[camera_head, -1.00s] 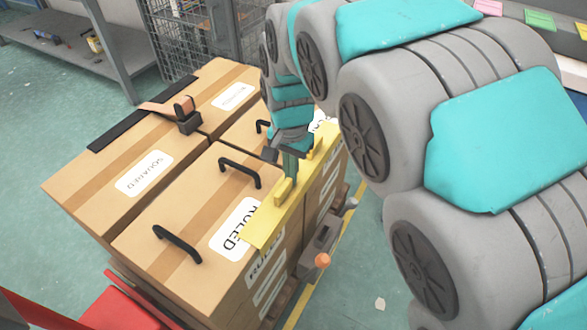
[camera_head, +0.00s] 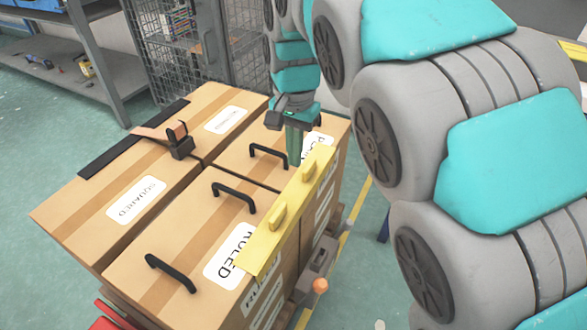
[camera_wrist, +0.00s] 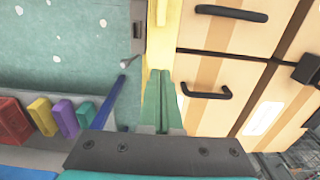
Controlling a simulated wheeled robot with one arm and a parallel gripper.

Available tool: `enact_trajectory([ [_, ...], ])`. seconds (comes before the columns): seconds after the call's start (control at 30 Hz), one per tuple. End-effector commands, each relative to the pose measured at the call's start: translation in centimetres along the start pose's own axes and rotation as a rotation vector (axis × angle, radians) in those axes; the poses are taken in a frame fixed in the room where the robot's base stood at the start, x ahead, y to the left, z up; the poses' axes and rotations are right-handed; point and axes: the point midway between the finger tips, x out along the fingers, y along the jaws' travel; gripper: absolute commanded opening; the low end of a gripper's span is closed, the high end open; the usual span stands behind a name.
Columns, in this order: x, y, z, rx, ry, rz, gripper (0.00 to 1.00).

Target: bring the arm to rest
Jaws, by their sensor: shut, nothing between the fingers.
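My gripper (camera_head: 294,150) points down above the back part of the boxes in the head view, close to the yellow corner strip (camera_head: 262,243). In the wrist view my gripper (camera_wrist: 162,78) shows two green fingers pressed together with nothing between them. The yellow strip lies along the right top edge of the cardboard boxes (camera_head: 90,215). It also shows in the wrist view (camera_wrist: 160,50), just beyond the fingertips. I cannot tell how high the fingertips are above the boxes.
Black handles (camera_head: 234,196) stand up from the box tops. A tape tool (camera_head: 178,142) and a black strip (camera_head: 135,138) lie on the left boxes. A wire cage (camera_head: 190,50) and a shelf (camera_head: 100,70) stand behind. Coloured blocks (camera_wrist: 40,115) show in the wrist view.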

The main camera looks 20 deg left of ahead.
Motion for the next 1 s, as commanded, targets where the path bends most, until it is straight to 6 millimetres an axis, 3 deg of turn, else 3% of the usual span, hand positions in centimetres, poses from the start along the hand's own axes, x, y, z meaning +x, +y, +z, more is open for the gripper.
enact_trajectory([
  [0.27,-0.9,0.1,0.0,0.000,0.000,0.001,0.00],
  [0.37,-1.0,1.3,-0.2,0.006,-0.002,0.003,0.00],
  [0.47,-1.1,4.5,-0.6,0.018,-0.006,0.009,0.00],
  [0.67,-0.7,14.6,0.2,0.038,-0.031,0.026,0.00],
  [0.8,0.3,21.1,2.4,0.037,-0.056,0.033,0.00],
  [1.0,2.3,28.7,7.5,0.016,-0.093,0.029,0.00],
])
